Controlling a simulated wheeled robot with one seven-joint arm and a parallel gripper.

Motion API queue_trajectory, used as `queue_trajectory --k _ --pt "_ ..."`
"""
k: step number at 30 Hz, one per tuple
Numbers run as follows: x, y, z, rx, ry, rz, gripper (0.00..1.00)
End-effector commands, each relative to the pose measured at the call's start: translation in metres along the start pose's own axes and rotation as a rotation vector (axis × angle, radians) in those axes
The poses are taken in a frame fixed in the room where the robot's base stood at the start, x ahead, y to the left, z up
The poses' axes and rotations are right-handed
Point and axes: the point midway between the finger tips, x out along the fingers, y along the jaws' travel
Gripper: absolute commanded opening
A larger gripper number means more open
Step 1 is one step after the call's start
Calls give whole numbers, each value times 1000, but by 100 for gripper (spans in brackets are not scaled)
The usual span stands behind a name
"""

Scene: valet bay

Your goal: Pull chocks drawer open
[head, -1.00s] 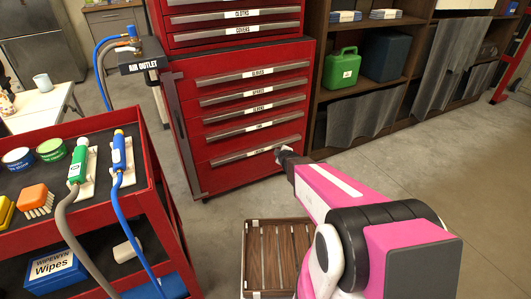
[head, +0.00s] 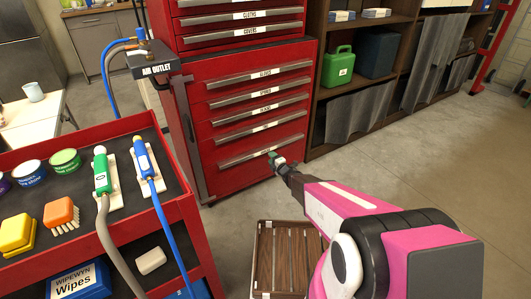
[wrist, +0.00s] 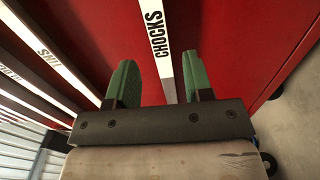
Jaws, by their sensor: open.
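The chocks drawer (head: 235,178) is the lowest drawer of the red cabinet and looks shut. Its long grey handle (head: 238,160) is above my gripper's tip in the head view. In the wrist view the white CHOCKS label (wrist: 154,32) on the handle runs down between my two green fingers. My gripper (wrist: 158,82) is open, with one finger on each side of the handle strip. It also shows in the head view (head: 274,160), close to the drawer front. I cannot tell whether the fingers touch the handle or reach around it.
A red cart (head: 172,218) with brushes, tins and hose tools stands at the left. A slatted wooden platform (head: 266,262) lies on the floor beneath my arm. Shelves (head: 318,128) stand right of the cabinet. The floor at the right (head: 450,150) is clear.

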Motion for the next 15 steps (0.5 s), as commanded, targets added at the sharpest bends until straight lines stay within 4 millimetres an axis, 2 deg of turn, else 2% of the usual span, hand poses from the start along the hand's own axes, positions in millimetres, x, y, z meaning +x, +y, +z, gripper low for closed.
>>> queue_trajectory --k 1,9,15 --pt "12 -2 1 0 1 1 47" --pt "58 -2 1 1 0 1 47" --pt "74 -1 1 2 -2 -1 47"
